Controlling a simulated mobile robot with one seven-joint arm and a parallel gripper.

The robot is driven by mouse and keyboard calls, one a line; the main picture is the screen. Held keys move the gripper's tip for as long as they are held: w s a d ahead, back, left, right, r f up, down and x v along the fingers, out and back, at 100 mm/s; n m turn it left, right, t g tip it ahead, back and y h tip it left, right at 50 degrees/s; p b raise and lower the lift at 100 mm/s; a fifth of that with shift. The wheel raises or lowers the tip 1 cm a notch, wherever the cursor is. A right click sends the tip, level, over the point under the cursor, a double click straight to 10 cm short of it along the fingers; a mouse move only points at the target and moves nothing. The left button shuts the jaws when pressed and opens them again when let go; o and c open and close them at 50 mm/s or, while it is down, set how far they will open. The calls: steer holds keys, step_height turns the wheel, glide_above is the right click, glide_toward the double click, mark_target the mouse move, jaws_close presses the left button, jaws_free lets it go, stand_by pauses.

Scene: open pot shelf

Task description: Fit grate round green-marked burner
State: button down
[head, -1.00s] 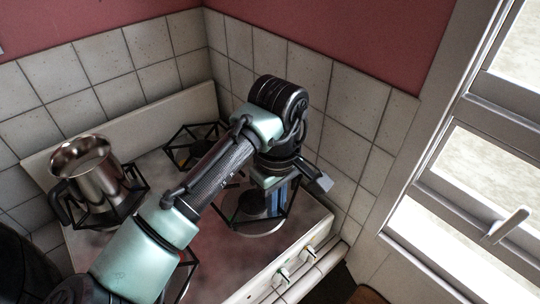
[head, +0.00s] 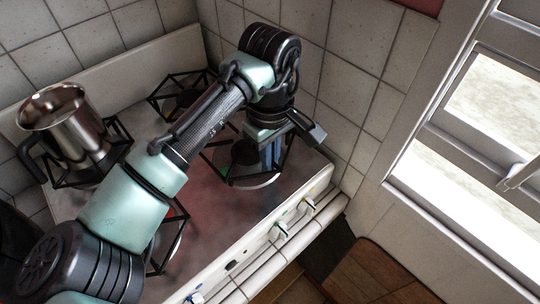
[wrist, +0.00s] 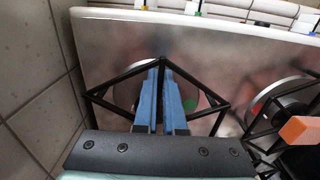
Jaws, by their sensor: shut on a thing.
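My gripper (wrist: 160,88) has blue fingers and is shut on the black wire grate (wrist: 125,76) near its middle. In the head view the grate (head: 229,180) is at the right front of the stove, partly hidden by my gripper (head: 268,160). A round silver burner (wrist: 126,92) lies under the grate, with a green mark (wrist: 190,104) by the right finger. In the wrist view the grate's bars surround much of the burner. I cannot tell whether the grate rests on the stove or hangs just above it.
A steel pot (head: 62,125) stands on a grate at the left. Another grate (head: 170,97) is at the back, and one (head: 172,240) at the front beneath my arm. Tiled walls close off the back and right. Knobs (head: 281,228) line the front edge.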

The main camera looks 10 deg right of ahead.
steer(key=shift+f, duration=0.5)
steer(key=shift+r+p, duration=0.1)
steer(key=shift+p, duration=0.85)
stand_by(0.4)
steer(key=shift+f, duration=0.7)
stand_by(0.9)
steer(key=c, duration=0.9)
jaws_free()
step_height(320, 180, up, 13)
steer(key=shift+f, duration=0.1)
